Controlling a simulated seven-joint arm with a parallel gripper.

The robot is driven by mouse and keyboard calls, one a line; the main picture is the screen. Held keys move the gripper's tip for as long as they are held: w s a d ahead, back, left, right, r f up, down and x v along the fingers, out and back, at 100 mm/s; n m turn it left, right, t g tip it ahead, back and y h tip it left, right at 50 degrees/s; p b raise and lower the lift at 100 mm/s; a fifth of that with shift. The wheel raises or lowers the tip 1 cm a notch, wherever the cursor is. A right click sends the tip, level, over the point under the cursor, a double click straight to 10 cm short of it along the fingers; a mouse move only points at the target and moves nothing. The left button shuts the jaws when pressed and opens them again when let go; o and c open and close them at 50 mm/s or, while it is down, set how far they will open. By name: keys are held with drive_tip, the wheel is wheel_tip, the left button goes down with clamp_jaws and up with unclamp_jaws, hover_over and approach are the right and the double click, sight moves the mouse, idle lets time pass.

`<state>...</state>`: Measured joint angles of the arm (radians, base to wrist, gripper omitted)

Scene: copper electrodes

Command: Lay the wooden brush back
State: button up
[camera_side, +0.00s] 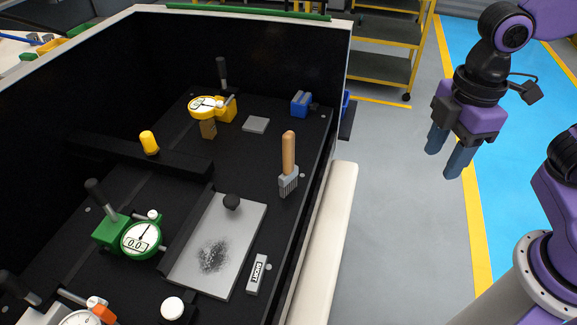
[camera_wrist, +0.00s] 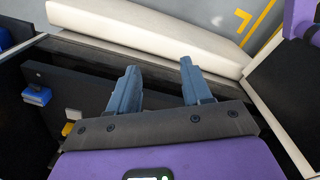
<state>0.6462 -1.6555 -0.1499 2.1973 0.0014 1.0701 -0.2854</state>
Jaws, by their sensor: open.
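The wooden brush (camera_side: 288,156) is on the black work surface at its right side in the side view. My gripper (camera_side: 444,160) is open and empty, well to the right of the brush and outside the black enclosure, above the floor. In the wrist view my gripper's two blue fingers (camera_wrist: 158,68) are spread with nothing between them. I cannot make out the brush in the wrist view.
A metal plate (camera_side: 236,222) with dark powder and a black knob lies left of the brush. A small white labelled block (camera_side: 258,273) is in front. Dial gauges (camera_side: 141,240) stand left and behind. A pale padded rail (camera_side: 328,240) lines the right edge.

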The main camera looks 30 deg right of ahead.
sight(289, 133)
drive_tip(key=w+a+r+n, duration=0.45)
drive_tip(key=w+a, duration=0.35)
drive_tip(key=w, duration=0.2)
drive_tip(key=w+a+r+n, duration=0.3)
drive_tip(key=w+a+r, duration=0.3)
drive_tip(key=w+a, duration=0.3)
drive_tip(key=f, duration=0.8)
drive_tip(key=w+f, duration=0.1)
drive_tip(key=f, duration=0.3)
drive_tip(key=shift+d+f, duration=0.15)
drive_tip(key=shift+d, duration=0.15)
drive_tip(key=shift+w+a+f, duration=0.15)
drive_tip(key=shift+f, duration=1.15)
drive_tip(key=shift+w+a+f, duration=0.15)
drive_tip(key=shift+f, duration=1.15)
clamp_jaws()
